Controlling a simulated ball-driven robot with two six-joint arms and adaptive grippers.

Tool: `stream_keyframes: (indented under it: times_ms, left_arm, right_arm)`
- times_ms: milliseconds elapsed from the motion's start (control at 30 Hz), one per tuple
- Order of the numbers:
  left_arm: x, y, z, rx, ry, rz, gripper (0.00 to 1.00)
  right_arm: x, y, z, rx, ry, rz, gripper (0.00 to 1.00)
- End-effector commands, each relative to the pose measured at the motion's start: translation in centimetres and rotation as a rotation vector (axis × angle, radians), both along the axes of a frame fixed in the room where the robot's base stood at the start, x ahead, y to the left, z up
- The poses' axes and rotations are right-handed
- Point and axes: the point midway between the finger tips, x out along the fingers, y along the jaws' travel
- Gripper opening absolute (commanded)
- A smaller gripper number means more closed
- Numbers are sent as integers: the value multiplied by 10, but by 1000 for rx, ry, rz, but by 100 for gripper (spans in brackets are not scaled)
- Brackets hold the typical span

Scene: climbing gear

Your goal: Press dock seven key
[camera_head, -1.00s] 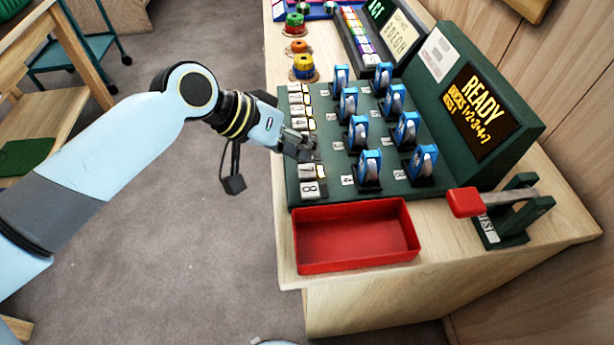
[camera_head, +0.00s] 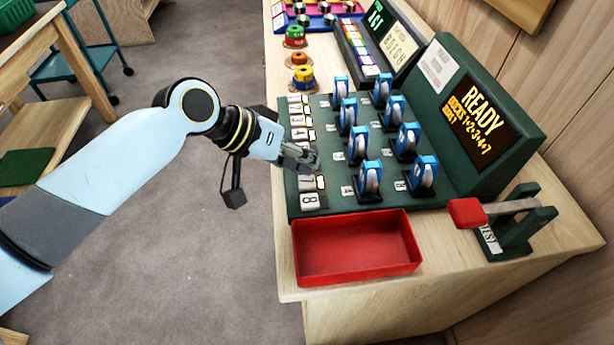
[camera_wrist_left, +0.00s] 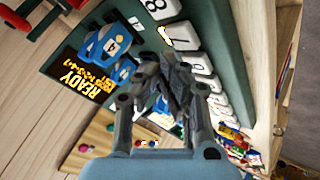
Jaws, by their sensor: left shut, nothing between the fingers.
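The dock seven key (camera_head: 307,183) is a white key in the column along the left edge of the green panel (camera_head: 335,208), just above the key marked 8 (camera_head: 309,201). In the left wrist view the 7 key (camera_wrist_left: 180,37) shows its number clearly, with a small amber light beside it. My left gripper (camera_head: 312,163) is shut and empty, over the key column a little up the picture from the 7 key. In the left wrist view its fingers (camera_wrist_left: 170,70) are together near the 7 key; I cannot tell whether they touch a key. My right gripper is not in view.
Several blue devices (camera_head: 369,178) stand in docks right of the keys. A display (camera_head: 478,120) reads READY with dock numbers including 7. A red tray (camera_head: 355,272) lies in front, and a red-handled lever (camera_head: 467,213) stands to its right.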

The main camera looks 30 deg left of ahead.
Motion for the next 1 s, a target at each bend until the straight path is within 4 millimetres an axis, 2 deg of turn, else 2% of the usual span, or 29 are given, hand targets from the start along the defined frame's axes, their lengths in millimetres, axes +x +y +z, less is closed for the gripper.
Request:
stream_keyframes:
  times_ms: [1000]
  left_arm:
    - [0, 0, -9, 0, 0, 0, 0]
  right_arm:
    - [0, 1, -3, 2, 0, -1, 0]
